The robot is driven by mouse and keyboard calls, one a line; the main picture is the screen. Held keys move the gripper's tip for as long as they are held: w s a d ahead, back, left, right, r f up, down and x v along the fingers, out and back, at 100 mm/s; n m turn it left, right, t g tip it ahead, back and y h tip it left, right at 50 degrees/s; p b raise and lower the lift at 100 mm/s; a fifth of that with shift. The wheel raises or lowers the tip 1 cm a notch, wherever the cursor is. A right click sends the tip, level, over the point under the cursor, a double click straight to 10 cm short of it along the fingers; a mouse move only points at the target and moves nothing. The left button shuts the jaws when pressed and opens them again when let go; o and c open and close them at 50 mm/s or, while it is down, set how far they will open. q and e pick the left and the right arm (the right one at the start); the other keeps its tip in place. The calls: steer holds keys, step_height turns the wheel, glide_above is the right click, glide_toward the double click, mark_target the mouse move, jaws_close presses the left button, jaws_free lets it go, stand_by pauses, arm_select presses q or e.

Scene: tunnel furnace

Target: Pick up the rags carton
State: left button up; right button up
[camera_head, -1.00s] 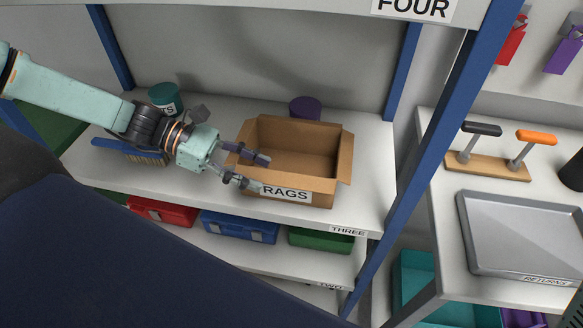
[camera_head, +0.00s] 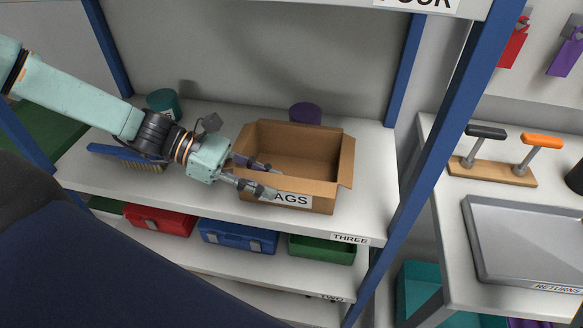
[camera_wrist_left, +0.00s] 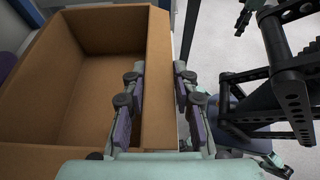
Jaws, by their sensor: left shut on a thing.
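The rags carton (camera_head: 322,201) is an open-topped brown cardboard box on the shelf marked THREE. Its white RAGS label faces the front, and the first letter is covered by my gripper. My left gripper (camera_head: 265,180) is shut on the carton's front wall near its left end. One finger is inside the box and the other is outside over the label. In the left wrist view the wall of the carton (camera_wrist_left: 70,85) runs between the two fingers (camera_wrist_left: 160,75). The carton looks empty and appears to stand on the shelf.
A teal tub (camera_head: 163,102) and a blue brush (camera_head: 125,157) are left of the carton, and a purple cylinder (camera_head: 306,112) is behind it. A blue post (camera_head: 440,120) rises to the right. Red (camera_head: 160,220), blue (camera_head: 238,236) and green (camera_head: 322,248) boxes are below.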

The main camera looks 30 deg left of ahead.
arm_select(q)
steer(key=shift+d, duration=0.1)
jaws_close()
